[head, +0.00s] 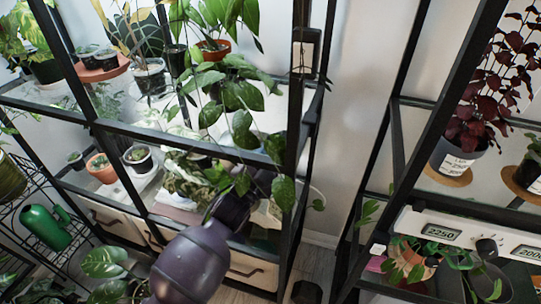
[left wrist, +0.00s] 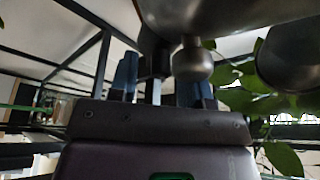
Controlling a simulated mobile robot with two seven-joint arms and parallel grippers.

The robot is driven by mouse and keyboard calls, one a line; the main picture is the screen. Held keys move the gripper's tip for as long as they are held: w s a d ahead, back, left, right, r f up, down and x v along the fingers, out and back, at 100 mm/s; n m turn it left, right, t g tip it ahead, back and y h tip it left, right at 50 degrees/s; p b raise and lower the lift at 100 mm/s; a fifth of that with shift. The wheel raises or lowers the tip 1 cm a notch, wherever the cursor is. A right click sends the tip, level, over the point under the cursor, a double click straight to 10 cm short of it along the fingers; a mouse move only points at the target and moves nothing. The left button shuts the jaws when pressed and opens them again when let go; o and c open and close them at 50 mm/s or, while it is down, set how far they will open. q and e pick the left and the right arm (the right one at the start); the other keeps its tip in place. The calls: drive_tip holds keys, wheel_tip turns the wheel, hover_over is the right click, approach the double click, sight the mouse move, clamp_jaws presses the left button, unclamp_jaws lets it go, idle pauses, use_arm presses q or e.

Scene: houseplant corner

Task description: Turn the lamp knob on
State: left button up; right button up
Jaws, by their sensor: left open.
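In the left wrist view a rounded metallic knob (left wrist: 193,62) hangs on a short stem under a shiny grey metal body (left wrist: 205,15), which looks like a lamp; its switch position cannot be told. My left gripper (left wrist: 160,78) is open, its two blue-grey fingers apart. The knob covers the top of the right-hand finger in the picture, so it lies off-centre of the gap; contact cannot be judged. In the head view my left gripper (head: 262,186) is at the left shelf's front right, mostly hidden by leaves and the frame. My right gripper is not in view.
Leafy vines (head: 240,125) hang around my left gripper. Black shelf posts (head: 297,110) stand close by. On the right rack a white panel (head: 455,233) carries digital displays and a dark knob (head: 487,246). A green watering can (head: 45,228) sits at far left.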

use_arm(q)
clamp_jaws()
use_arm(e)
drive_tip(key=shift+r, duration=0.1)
use_arm(q)
drive_tip(key=shift+r+m, duration=0.2)
drive_tip(key=shift+m, duration=0.1)
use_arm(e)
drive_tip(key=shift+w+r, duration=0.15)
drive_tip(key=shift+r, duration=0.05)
use_arm(q)
drive_tip(key=m+g+p, duration=0.1)
drive_tip(key=m+p, duration=0.1)
drive_tip(key=m, duration=0.1)
drive_tip(key=m+g+p, duration=0.1)
drive_tip(key=m+p, duration=0.2)
drive_tip(key=m, duration=0.1)
drive_tip(key=m+g+p, duration=0.2)
drive_tip(key=m, duration=0.2)
drive_tip(key=shift+w+a+r+p, duration=0.1)
drive_tip(key=shift+a+r+p, duration=0.1)
drive_tip(key=shift+p, duration=0.1)
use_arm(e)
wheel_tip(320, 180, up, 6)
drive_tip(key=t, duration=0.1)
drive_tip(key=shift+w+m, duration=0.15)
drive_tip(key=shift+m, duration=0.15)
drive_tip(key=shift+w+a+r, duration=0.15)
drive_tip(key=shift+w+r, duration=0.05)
